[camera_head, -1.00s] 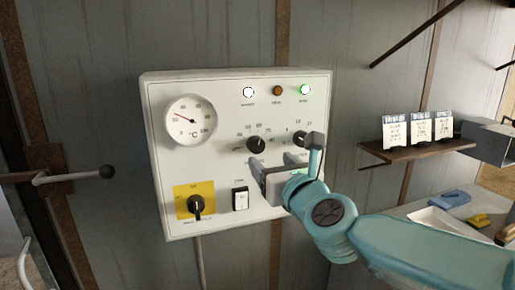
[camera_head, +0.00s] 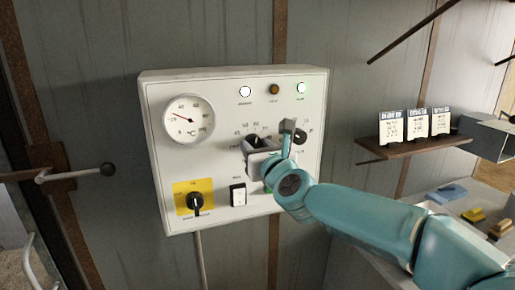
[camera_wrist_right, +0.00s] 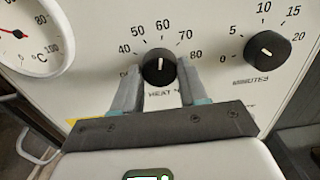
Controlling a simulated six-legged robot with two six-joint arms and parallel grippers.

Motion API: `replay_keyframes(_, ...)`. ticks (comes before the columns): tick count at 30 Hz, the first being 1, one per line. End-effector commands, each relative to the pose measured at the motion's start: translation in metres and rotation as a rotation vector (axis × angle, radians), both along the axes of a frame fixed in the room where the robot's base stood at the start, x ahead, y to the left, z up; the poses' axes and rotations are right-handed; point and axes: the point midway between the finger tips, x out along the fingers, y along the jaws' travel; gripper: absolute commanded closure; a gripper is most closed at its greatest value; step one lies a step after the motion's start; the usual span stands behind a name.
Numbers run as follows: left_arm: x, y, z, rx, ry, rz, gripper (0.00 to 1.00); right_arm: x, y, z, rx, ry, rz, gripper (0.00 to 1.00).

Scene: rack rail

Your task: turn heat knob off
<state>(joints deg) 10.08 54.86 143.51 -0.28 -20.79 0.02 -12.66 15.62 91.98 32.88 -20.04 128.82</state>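The heat knob (camera_wrist_right: 158,67) is a round black knob with a white pointer line, on a printed scale on the white panel. Its pointer stands near upright, about at 60. In the head view the heat knob (camera_head: 254,141) shows just above my right gripper (camera_head: 272,148). In the right wrist view the fingers of my right gripper (camera_wrist_right: 159,70) stand on either side of the knob, apart. Whether a fingertip touches it I cannot tell. The "off" end of the scale is partly hidden by the left finger. My left gripper is not in view.
The minutes knob (camera_wrist_right: 267,49) is close on the right, partly behind my gripper in the head view. The panel (camera_head: 237,78) also carries a dial gauge (camera_head: 188,119), lamps, a rocker switch (camera_head: 238,194) and a yellow-backed main switch (camera_head: 195,202). A shelf with cards (camera_head: 415,146) is at right.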

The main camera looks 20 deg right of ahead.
Motion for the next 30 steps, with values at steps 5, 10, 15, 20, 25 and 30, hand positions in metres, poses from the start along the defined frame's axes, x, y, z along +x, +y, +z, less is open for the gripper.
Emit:
replay_keyframes(5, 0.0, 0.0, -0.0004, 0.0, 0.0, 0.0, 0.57, 0.0, -0.0001, -0.001, -0.007, 0.002, 0.0, 0.88)
replay_keyframes(10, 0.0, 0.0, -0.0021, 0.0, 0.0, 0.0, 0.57, 0.0, -0.0001, -0.0017, -0.053, 0.001, 0.001, 0.88)
replay_keyframes(15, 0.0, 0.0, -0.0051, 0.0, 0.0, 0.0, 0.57, -0.0001, -0.0002, -0.0024, -0.154, -0.001, 0.002, 0.88)
replay_keyframes(20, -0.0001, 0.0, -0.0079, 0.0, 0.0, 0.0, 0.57, 0.0, -0.0004, -0.0025, -0.292, -0.006, 0.001, 0.88)
replay_keyframes(25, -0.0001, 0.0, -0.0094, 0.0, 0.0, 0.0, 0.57, 0.0, -0.0008, -0.002, -0.454, -0.012, 0.001, 0.88)
replay_keyframes(30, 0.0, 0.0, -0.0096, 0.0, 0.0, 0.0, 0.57, 0.0001, -0.0012, -0.0016, -0.615, -0.017, 0.001, 0.88)
